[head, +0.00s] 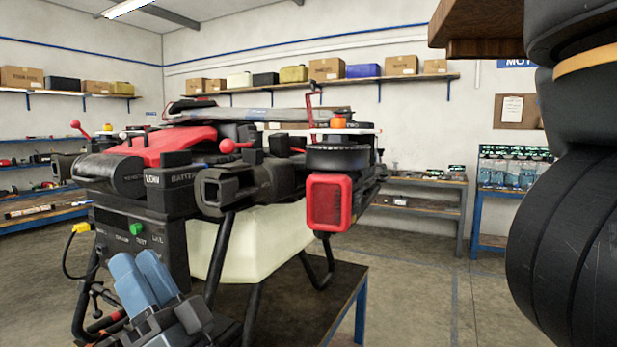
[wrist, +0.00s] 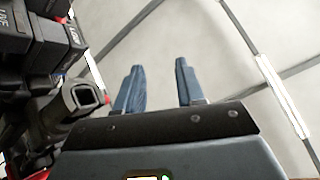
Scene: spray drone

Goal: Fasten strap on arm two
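The spray drone (head: 180,175) stands on a dark-topped table (head: 345,285), with a pale tank (head: 265,240) under its body. A black arm end with a square opening (head: 225,190) faces me. A red ball-ended lever (head: 230,147) sits above it. I cannot tell which arm is arm two, and no strap is clearly visible. My gripper (head: 143,277) has blue fingers and is in front of the drone's lower left side, pointing upward. In the wrist view the fingers (wrist: 158,82) are apart with nothing between them. The square-ended arm (wrist: 84,97) is left of them, apart.
A red-framed lamp-like part (head: 329,203) hangs at the drone's right front. A cable with a yellow plug (head: 82,228) is at its left. Shelves with boxes (head: 327,68) line the walls. Open floor (head: 490,310) lies right of the table. Ceiling lights (wrist: 283,95) show above my gripper.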

